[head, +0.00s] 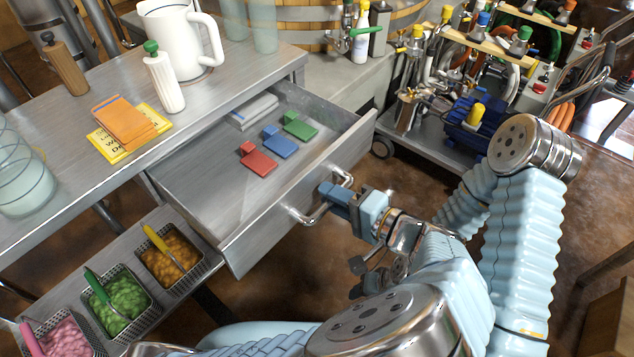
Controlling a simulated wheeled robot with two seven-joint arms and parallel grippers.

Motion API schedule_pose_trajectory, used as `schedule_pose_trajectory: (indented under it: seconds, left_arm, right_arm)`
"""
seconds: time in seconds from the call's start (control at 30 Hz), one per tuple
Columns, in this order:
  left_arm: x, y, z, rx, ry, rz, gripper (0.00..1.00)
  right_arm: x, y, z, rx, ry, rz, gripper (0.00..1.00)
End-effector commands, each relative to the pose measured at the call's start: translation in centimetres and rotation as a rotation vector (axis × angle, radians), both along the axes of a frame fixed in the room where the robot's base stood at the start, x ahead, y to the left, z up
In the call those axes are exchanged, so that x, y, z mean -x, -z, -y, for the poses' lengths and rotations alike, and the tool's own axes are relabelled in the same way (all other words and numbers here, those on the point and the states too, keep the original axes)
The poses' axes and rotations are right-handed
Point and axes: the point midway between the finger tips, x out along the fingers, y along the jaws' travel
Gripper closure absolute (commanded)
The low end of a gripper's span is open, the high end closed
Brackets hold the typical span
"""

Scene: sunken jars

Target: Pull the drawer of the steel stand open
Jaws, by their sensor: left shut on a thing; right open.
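The steel stand (60,140) fills the left side of the head view. Its drawer (200,190) is pulled well out toward the lower right, with its inside showing. The drawer's front carries a steel bar handle (307,219). My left gripper (330,193) is shut on the handle, between its two ends. My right gripper (362,279) is lower, below the left one and apart from the drawer. It is open and empty, partly hidden by my arm.
Red (258,161), blue (281,145) and green (299,127) pieces and folded grey cloths (253,111) lie in the drawer. A white pitcher (178,45) and orange packet (124,121) are on the top. Baskets (118,302) sit lower left. A loaded cart (455,130) stands behind.

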Motion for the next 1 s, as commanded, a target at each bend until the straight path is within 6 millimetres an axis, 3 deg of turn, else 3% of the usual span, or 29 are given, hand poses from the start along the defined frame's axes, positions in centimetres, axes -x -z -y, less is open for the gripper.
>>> schedule_pose_trajectory:
  seconds: [0.63,0.67,0.77,1.0]
  left_arm:
    - [0.74,0.12,0.96,0.001,0.000,-0.002,1.00]
    - [0.74,0.12,0.96,0.001,0.000,-0.002,0.75]
    - [0.73,0.10,0.95,0.001,0.000,-0.001,0.60]
    - [0.71,0.04,0.95,0.000,0.000,0.000,0.60]
  right_arm:
    - [0.01,-0.09,-0.05,-0.001,-0.001,0.000,0.48]
    - [0.01,-0.09,-0.05,-0.001,-0.001,0.000,0.48]
    - [0.01,-0.09,-0.04,-0.001,-0.001,0.000,0.48]
    - [0.00,-0.11,-0.04,-0.001,-0.001,0.001,0.48]
